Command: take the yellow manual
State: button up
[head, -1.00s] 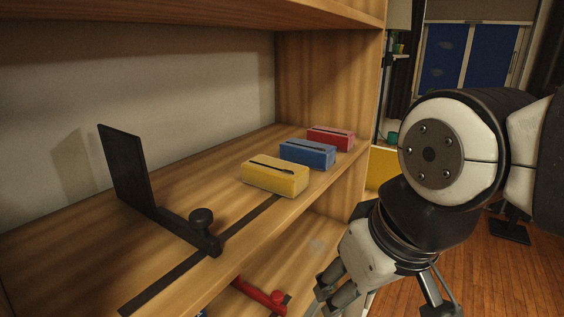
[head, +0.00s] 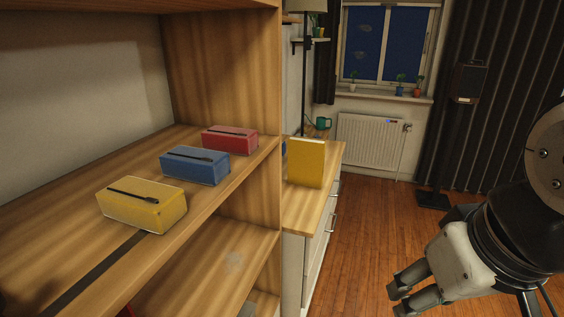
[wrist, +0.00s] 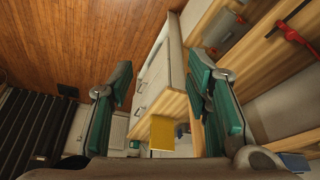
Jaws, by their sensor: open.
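The yellow manual (head: 306,163) stands upright on the wooden top of a white drawer cabinet (head: 314,210), just past the shelf's end panel. It also shows in the wrist view (wrist: 163,132), between the fingers but farther off. My gripper (head: 398,298) is at the lower right of the head view, over the floor and apart from the manual. In the wrist view my gripper (wrist: 160,82) has its green-padded fingers spread wide, with nothing between them.
A yellow box (head: 142,204), a blue box (head: 194,165) and a red box (head: 230,139) sit on the wooden shelf at left. A green mug (head: 323,123) is behind the manual. A radiator (head: 370,143) is at the back. The floor (head: 350,240) beside the cabinet is clear.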

aim_at(306, 157)
jog(key=i+l+z, duration=0.2)
jog(key=i, duration=0.25)
jog(key=i+l+z, duration=0.25)
jog(key=i, duration=0.2)
jog(key=i+l+z, duration=0.2)
jog(key=i, duration=0.25)
